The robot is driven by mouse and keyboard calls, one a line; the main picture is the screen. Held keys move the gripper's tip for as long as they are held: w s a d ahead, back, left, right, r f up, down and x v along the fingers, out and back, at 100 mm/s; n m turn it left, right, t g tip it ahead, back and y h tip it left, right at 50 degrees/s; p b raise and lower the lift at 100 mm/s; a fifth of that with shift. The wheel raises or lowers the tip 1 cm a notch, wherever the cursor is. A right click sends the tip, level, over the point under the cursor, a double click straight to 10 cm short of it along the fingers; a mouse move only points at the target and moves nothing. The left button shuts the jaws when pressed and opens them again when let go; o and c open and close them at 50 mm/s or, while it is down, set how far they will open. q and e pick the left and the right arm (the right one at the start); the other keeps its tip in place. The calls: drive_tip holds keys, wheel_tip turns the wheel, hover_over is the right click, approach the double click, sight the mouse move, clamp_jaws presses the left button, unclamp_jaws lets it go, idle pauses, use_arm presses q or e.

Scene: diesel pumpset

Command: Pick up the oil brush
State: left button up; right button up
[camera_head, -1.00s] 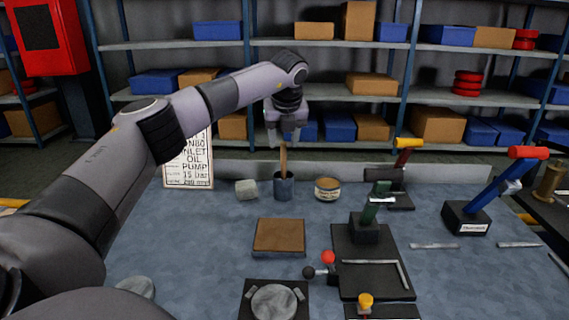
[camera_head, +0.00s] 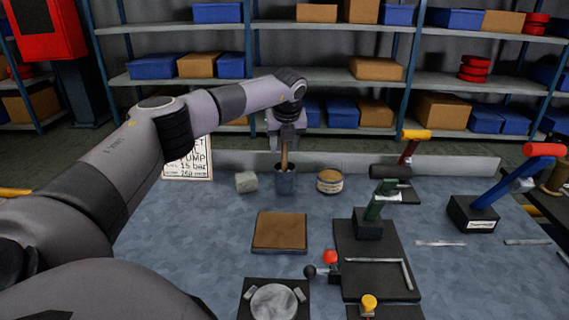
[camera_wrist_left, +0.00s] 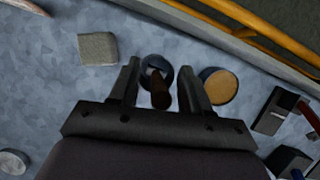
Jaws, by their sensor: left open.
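The oil brush (camera_head: 284,155) stands in a dark grey cup (camera_head: 285,183) at the back of the bench, its brown wooden handle pointing up and its lower end hidden in the cup. My left gripper (camera_head: 286,146) is right above the cup, pointing down, at the top of the handle. In the left wrist view the brush handle (camera_wrist_left: 160,92) lies between the two spread fingers of my left gripper (camera_wrist_left: 160,85), with gaps on both sides. The cup rim (camera_wrist_left: 157,66) shows behind it. My right gripper is not in view.
A grey block (camera_head: 246,182) stands left of the cup and a round tin (camera_head: 330,182) close to its right. A brown pad (camera_head: 280,232) lies in front. Levers in red, green and blue stand on the right. A low ledge runs along the bench's back edge.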

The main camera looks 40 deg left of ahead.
use_arm(q)
clamp_jaws()
drive_tip(key=shift+r, duration=0.15)
